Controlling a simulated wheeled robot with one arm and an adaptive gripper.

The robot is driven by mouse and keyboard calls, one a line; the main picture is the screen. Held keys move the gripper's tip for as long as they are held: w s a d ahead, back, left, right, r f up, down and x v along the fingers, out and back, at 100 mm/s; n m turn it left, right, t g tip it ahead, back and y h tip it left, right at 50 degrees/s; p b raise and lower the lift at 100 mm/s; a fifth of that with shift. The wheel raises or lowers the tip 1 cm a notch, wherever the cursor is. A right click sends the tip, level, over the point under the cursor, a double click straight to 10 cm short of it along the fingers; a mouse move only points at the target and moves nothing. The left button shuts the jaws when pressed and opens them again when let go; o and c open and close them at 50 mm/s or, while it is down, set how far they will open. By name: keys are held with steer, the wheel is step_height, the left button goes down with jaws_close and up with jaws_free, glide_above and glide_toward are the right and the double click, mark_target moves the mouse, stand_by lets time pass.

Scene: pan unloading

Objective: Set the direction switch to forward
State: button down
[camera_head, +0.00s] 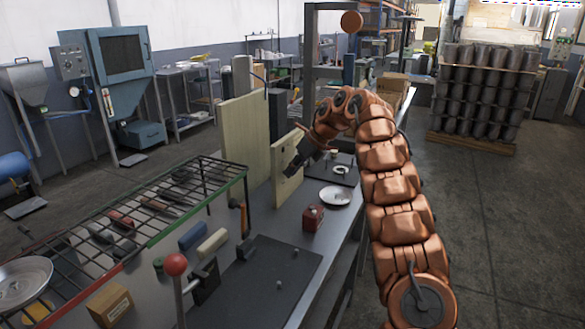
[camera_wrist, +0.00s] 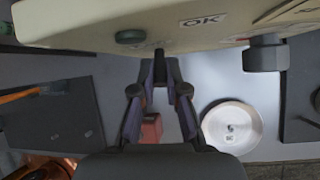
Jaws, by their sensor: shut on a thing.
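A beige panel (camera_head: 286,186) stands upright on the workbench. The wrist view shows its face (camera_wrist: 90,30) edge-on at the top, with an "OK" label, a dark green button (camera_wrist: 131,36) and a black knob (camera_wrist: 265,54). My gripper (camera_head: 291,170) is at the panel's face in the head view. In the wrist view my gripper (camera_wrist: 160,75) has its fingertips together on a small dark part at the panel, apparently the direction switch (camera_wrist: 160,66). The fingers cover most of it, so its setting cannot be read.
A small red box (camera_head: 313,217) and a round metal dish (camera_head: 335,196) are on the bench near the panel. A wire rack (camera_head: 170,205) and a red-balled lever (camera_head: 176,265) are at the left front. A dark plate (camera_head: 265,285) lies in the foreground.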

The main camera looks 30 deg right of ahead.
steer(key=shift+a+f, duration=0.1)
steer(key=shift+f, duration=0.05)
steer(key=c, duration=1.2)
jaws_free()
steer(key=shift+r, duration=0.2)
steer(key=v, duration=0.7)
steer(key=shift+s+r, duration=0.1)
